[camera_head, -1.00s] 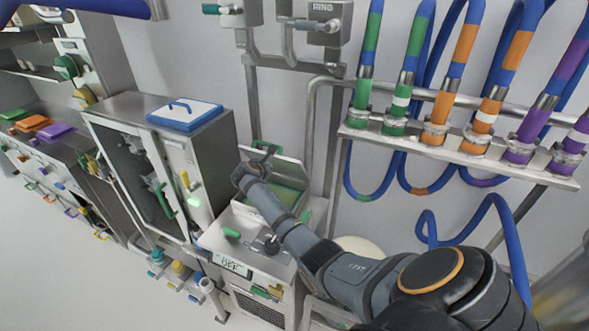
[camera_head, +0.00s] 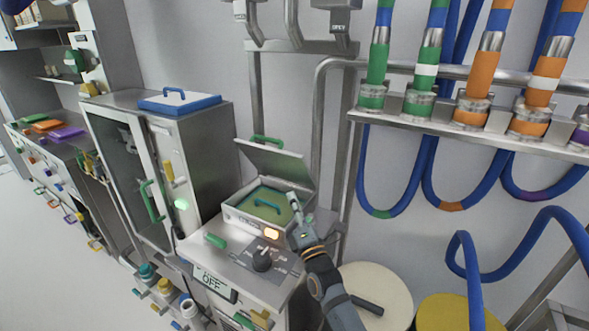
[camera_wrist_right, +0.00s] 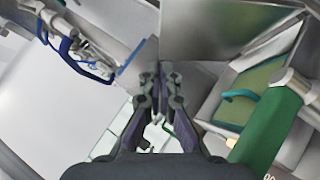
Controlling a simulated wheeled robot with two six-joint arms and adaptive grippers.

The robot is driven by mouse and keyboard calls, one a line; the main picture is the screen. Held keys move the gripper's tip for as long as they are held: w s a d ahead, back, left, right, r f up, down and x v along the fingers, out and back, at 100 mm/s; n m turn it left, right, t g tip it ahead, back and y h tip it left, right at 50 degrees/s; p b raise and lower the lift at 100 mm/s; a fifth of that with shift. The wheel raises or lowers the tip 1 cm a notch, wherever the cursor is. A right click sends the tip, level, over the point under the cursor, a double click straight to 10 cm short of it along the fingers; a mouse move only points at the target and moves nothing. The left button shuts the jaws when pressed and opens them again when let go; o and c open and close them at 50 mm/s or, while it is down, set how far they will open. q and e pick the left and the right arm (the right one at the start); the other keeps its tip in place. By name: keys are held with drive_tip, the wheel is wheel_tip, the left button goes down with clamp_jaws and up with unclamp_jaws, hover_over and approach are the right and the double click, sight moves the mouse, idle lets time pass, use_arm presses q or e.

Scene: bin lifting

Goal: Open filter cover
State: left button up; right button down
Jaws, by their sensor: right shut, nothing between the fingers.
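The filter cover (camera_head: 275,164) is a grey hinged lid standing raised at the back of a box on the grey machine, with a green handle (camera_head: 267,140) on its far side. The open box (camera_head: 245,217) shows a green filter (camera_head: 280,209) with a teal handle inside. The filter also shows at the right of the right wrist view (camera_wrist_right: 252,85). My right gripper (camera_head: 293,203) is shut and empty by the box's front right corner. Its closed fingers (camera_wrist_right: 160,75) show in the wrist view, beside a large green bar. My left gripper is out of view.
The machine top holds a black knob (camera_head: 262,260), a lit orange button (camera_head: 272,234) and a green handle (camera_head: 215,240). A glass-door cabinet (camera_head: 205,150) stands at left. A pipe rack (camera_head: 480,133) with hanging blue hoses is at right, above round drums (camera_head: 375,285).

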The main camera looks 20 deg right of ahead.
approach(285, 155)
drive_tip(key=w+a, duration=0.2)
drive_tip(key=w, duration=0.1)
drive_tip(key=shift+w+d+r, duration=0.7)
drive_tip(key=shift+w+r, duration=0.1)
drive_tip(key=shift+r, duration=0.05)
drive_tip(key=shift+w+d+r, duration=0.2)
drive_tip(key=shift+d+r, duration=0.1)
drive_tip(key=shift+d, duration=0.15)
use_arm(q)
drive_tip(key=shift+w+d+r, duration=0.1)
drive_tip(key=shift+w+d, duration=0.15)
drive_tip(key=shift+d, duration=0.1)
